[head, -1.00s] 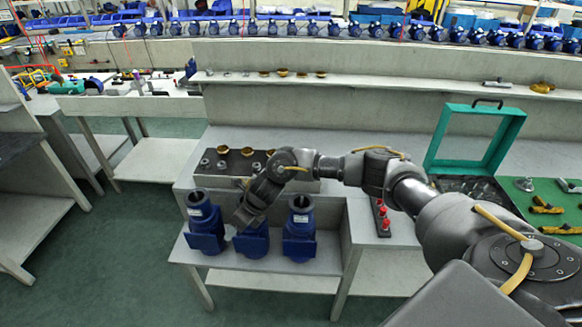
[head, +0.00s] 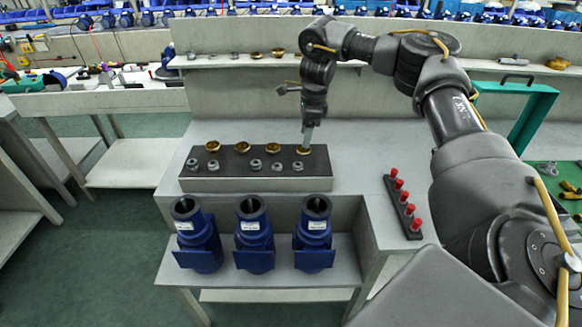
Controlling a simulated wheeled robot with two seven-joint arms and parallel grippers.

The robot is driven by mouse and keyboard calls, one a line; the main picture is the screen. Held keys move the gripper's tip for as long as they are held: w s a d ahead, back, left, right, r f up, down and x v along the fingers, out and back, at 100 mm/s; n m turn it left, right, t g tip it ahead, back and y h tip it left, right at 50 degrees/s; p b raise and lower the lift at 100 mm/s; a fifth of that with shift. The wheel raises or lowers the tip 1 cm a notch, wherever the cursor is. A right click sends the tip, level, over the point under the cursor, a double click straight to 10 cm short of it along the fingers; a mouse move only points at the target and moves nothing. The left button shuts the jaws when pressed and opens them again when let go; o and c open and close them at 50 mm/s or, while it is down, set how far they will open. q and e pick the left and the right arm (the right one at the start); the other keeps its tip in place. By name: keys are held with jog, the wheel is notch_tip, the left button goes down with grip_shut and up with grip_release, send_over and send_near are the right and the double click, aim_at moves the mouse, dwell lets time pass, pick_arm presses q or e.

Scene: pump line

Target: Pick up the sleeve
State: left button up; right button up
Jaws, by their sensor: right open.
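A dark-topped block (head: 240,178) on the bench carries a back row of brass-coloured rings and a front row of small grey metal parts. Which of these is the sleeve, I cannot tell for sure. My right gripper (head: 307,140) points down over the block's back right corner, at the rightmost brass ring (head: 303,151). Its fingers are open, and their tips partly hide that ring. Whether they touch it, I cannot tell. The nearest grey part (head: 297,166) stands just in front of that ring. My left gripper is out of view.
Three blue pump housings (head: 254,236) stand on a lower shelf in front of the block. A dark strip with red-topped pins (head: 403,205) lies to the right. A long shelf (head: 220,67) with small parts runs behind. Bare bench lies between block and strip.

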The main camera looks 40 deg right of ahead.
aim_at(303, 165)
jog(key=f, duration=0.5)
jog(key=shift+w+a+f+p, duration=0.1)
jog(key=shift+w+a+p, duration=0.05)
jog(key=shift+a+p, duration=0.2)
jog(key=shift+s+f, duration=0.15)
jog(key=shift+s, duration=0.05)
jog(key=f, duration=0.1)
jog(key=f+p, duration=0.1)
jog(key=f, duration=0.1)
jog(key=w+a+f, duration=0.1)
jog(key=shift+f+p, duration=0.25)
jog(key=shift+p, duration=0.05)
jog(key=shift+s+f, duration=0.1)
jog(key=shift+f, duration=0.1)
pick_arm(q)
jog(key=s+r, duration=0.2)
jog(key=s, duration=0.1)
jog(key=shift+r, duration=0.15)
pick_arm(e)
jog(key=c, duration=1.1)
